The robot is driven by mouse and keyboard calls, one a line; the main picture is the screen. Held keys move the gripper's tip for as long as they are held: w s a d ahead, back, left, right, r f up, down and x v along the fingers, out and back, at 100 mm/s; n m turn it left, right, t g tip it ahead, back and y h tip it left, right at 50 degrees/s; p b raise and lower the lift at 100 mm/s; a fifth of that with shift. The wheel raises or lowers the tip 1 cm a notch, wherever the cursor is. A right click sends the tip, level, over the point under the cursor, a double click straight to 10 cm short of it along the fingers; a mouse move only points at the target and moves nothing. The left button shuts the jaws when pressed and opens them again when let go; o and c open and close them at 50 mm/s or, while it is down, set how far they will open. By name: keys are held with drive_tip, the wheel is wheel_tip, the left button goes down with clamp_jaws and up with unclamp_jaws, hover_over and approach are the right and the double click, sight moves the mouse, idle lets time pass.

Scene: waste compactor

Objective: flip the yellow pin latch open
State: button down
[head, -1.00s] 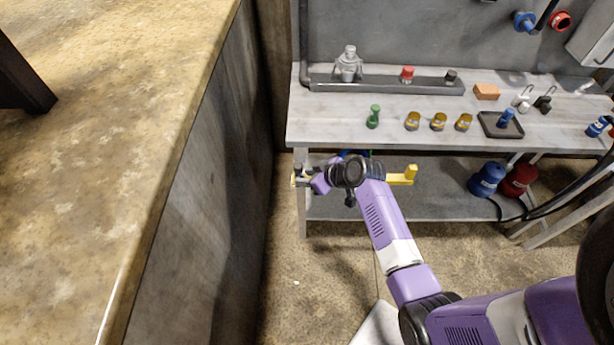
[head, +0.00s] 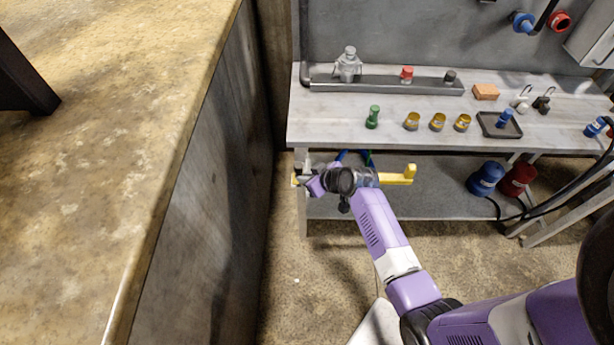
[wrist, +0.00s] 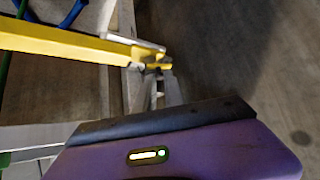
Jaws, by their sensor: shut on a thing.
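The yellow pin latch (head: 397,178) is a long bar lying level in front of the workbench's lower shelf in the head view. Its right end has a short upturned knob, and my wrist hides its middle. In the wrist view the yellow bar (wrist: 62,42) runs from the left edge to the centre. My gripper (head: 303,180) is at the bar's left end in the head view. It is shut on the yellow latch near that end; the jaws show beside the yellow in the wrist view (wrist: 150,66). The exact grip is small and partly hidden.
The workbench (head: 330,130) carries a green piece (head: 372,117), several yellow cups and a dark tray (head: 490,130). Blue (head: 486,179) and red (head: 518,179) containers stand on the lower shelf. A large stained block (head: 130,110) fills the left. Floor in front of the bench is clear.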

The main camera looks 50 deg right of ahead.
drive_tip(key=c, duration=1.5)
unclamp_jaws()
drive_tip(key=shift+o, duration=0.2)
drive_tip(key=v, duration=0.7)
drive_tip(key=shift+s+r+b, duration=0.3)
